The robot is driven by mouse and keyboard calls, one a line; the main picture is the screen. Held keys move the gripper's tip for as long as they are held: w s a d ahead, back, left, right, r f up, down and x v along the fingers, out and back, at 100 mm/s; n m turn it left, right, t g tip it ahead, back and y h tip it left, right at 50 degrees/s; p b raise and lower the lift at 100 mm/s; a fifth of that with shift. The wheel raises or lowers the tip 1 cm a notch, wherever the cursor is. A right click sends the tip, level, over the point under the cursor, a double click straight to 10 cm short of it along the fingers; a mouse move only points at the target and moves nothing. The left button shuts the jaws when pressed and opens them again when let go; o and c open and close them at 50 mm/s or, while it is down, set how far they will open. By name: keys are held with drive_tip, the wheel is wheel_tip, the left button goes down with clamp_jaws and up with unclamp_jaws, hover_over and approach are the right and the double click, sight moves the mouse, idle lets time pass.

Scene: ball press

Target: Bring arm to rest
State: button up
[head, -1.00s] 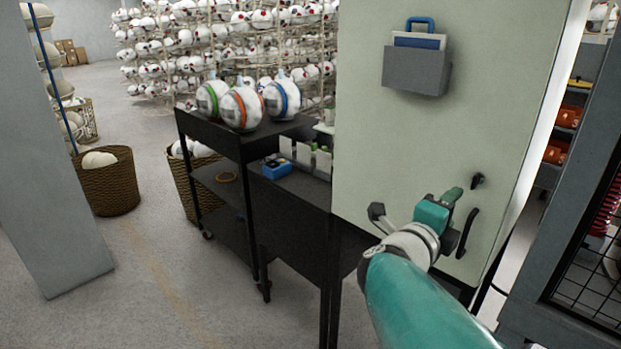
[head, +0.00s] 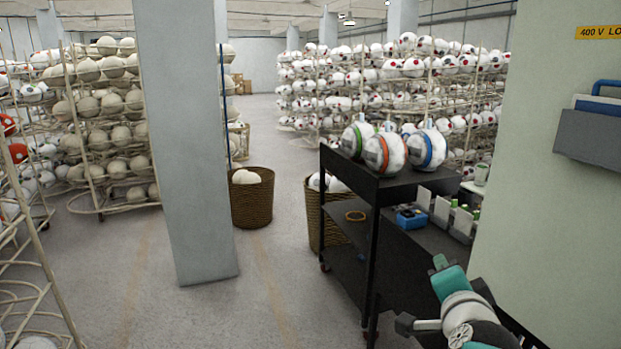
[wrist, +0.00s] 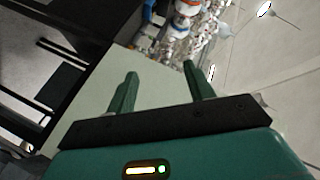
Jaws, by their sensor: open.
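My gripper (head: 440,264) is at the lower right of the head view, in front of the black cart and beside the pale green cabinet (head: 560,200). In the wrist view my gripper (wrist: 160,84) shows two teal fingers apart with nothing between them. Beyond the fingers the wrist view shows a pale panel, dark bars and blurred white balls, tilted in the picture.
A black cart (head: 345,173) carries three banded balls, with a blue box (head: 410,219) on its lower tray. A grey pillar (head: 185,140) stands left of centre. Wicker baskets (head: 252,205) and ball racks (head: 105,140) stand behind. The floor in the middle is clear.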

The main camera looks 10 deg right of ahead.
drive_tip(key=s+a+f+n+g+y, duration=0.1)
drive_tip(key=a+f+n+g+y, duration=0.15)
drive_tip(key=a+n, duration=0.35)
drive_tip(key=s+a+f+n+g+y, duration=0.1)
drive_tip(key=a+f+n+y, duration=0.25)
drive_tip(key=a, duration=0.35)
drive_tip(key=s+a+f+n+g, duration=0.3)
drive_tip(key=s+a+n+g, duration=0.1)
drive_tip(key=s+n, duration=0.3)
drive_tip(key=shift+s, duration=0.5)
drive_tip(key=shift+g, duration=0.25)
